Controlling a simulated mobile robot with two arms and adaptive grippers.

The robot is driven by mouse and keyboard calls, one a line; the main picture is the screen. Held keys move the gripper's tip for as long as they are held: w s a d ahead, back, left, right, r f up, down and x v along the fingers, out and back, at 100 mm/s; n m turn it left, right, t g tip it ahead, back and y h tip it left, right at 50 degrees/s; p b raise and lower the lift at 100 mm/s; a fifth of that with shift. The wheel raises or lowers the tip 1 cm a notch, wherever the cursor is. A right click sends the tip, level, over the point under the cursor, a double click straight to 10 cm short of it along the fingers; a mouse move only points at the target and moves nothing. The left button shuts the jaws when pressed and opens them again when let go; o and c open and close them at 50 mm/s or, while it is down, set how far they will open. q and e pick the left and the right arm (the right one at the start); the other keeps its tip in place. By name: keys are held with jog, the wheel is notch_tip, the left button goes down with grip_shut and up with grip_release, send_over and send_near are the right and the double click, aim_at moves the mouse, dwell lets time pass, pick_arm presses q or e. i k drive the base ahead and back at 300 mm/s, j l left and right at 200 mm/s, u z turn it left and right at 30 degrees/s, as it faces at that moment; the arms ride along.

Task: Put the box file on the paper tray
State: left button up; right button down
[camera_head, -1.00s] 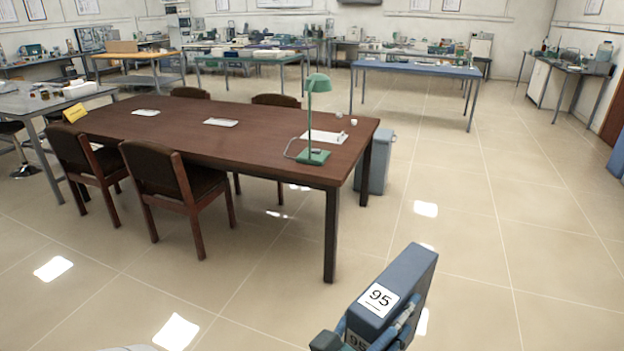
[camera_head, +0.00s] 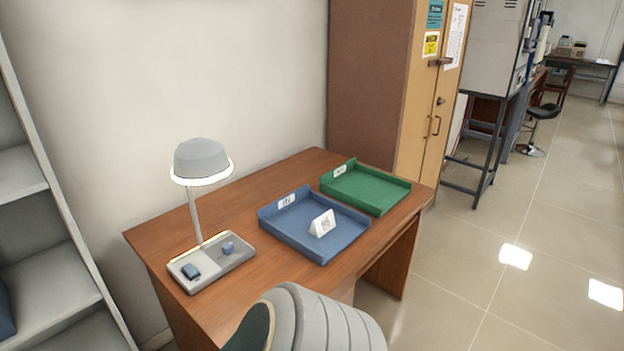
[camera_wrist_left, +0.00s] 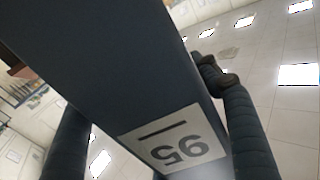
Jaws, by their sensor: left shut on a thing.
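The box file (camera_wrist_left: 110,60) is dark blue with a white label reading 95, seen close up in the left wrist view. My left gripper (camera_wrist_left: 150,95) is shut on it, with a dark finger on either side. Neither the file nor my left gripper shows in the head view. Two paper trays lie on the wooden desk in the head view: a blue tray (camera_head: 281,238) holding a white folded card (camera_head: 322,223), and a green tray (camera_head: 365,187) behind it to the right, which looks empty. Each has a white label at its back. My right gripper is not in view.
A grey lamp (camera_head: 202,160) with a base (camera_head: 212,262) stands on the left of the desk (camera_head: 160,235). Grey shelves (camera_head: 50,240) are at the left, a tall wooden cabinet (camera_head: 375,80) behind. A grey ribbed rounded shape (camera_head: 315,320) blocks the front. Open floor lies right.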

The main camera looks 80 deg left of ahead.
aim_at(367, 188)
jog(key=i+j+u, duration=0.25)
jog(key=u, duration=0.15)
jog(key=i+j+u, duration=0.1)
jog(key=i+u, duration=0.75)
jog(key=i+l+u, duration=0.1)
jog(key=i+u, duration=0.35)
jog(key=k, duration=0.1)
